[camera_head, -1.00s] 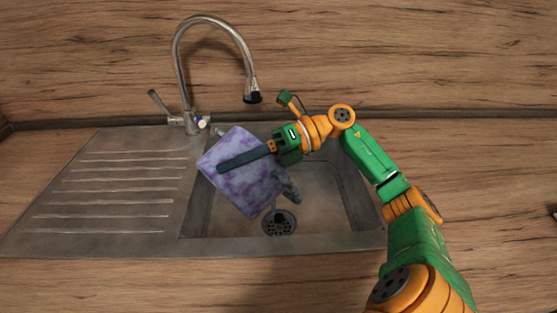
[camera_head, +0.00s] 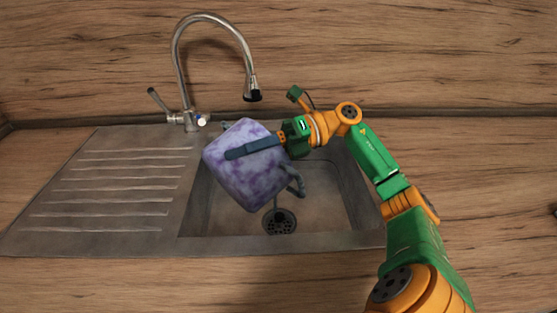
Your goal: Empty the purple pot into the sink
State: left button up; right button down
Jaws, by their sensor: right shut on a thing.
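The purple pot (camera_head: 246,183) is mottled purple and white and is held tilted over the left part of the sink (camera_head: 330,215). The sink basin below shows bare metal and a round drain (camera_head: 279,221). My left gripper is not in view.
A curved tap (camera_head: 213,20) stands behind the sink, its spout (camera_head: 252,95) hanging above and behind the pot. The tap lever (camera_head: 157,100) is at the left. A ribbed drainboard (camera_head: 110,190) to the left is clear. Wooden worktop (camera_head: 140,285) lies in front.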

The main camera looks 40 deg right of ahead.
aim_at(258, 136)
jog(key=shift+d+r, duration=0.15)
jog(key=shift+d, duration=0.05)
jog(key=shift+d+r+y, duration=0.15)
jog(key=shift+d+y, duration=0.15)
jog(key=shift+d+r+m+t+y+b, duration=0.3)
jog(key=shift+d+r+y, duration=0.1)
jog(key=shift+d, duration=0.3)
jog(key=shift+d+r+m+t+y+b, duration=0.2)
jog(key=shift+d+r+y+b, duration=0.15)
jog(key=shift+d, duration=0.3)
jog(key=shift+d+r+m+t+y+b, duration=0.2)
jog(key=shift+d+t+y+b, duration=0.1)
jog(key=shift+d+y, duration=0.25)
jog(key=shift+d+r+m+t+y+b, duration=0.2)
jog(key=shift+d+y+b, duration=0.1)
jog(key=shift+d, duration=0.4)
dwell(0.3)
